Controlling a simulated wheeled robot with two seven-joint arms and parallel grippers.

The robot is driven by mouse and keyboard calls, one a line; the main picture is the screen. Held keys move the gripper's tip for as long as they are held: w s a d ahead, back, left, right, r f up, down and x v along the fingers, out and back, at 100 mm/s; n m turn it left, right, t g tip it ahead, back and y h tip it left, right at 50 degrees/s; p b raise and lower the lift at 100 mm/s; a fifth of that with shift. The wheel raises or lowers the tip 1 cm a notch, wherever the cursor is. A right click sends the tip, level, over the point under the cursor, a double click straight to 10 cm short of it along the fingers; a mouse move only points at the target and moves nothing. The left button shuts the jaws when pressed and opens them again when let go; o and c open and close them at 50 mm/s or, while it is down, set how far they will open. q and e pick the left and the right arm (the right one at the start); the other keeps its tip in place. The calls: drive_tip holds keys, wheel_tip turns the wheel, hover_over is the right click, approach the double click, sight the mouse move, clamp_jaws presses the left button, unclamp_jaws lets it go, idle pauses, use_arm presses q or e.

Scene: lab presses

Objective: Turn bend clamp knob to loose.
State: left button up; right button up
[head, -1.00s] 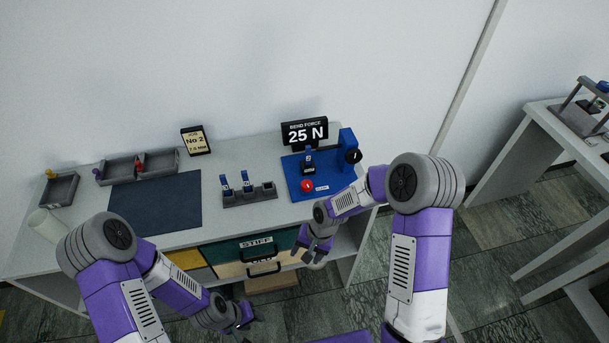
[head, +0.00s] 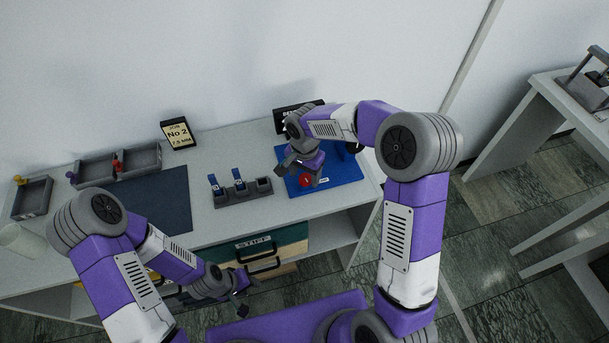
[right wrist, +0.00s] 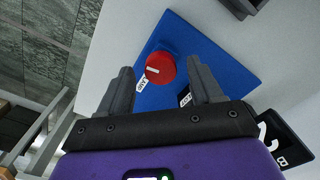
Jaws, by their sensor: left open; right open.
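The round red knob (right wrist: 160,68) has a pale stripe across its top and sits on the blue bend rig's base plate (head: 345,172). In the head view the knob (head: 306,181) is partly covered by my right gripper (head: 302,175), which hangs over the blue plate. In the right wrist view my right gripper (right wrist: 160,66) is open, with one finger on each side of the knob in the picture; contact cannot be told. My left gripper (head: 243,293) is open and empty, low in front of the bench drawers.
The force display (head: 290,117) behind the rig is partly hidden by my right arm. A grey holder (head: 243,194) with blue-topped pieces stands left of the rig.

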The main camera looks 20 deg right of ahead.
drive_tip(key=shift+f, duration=0.6)
drive_tip(key=c, duration=1.1)
drive_tip(key=shift+o, duration=0.2)
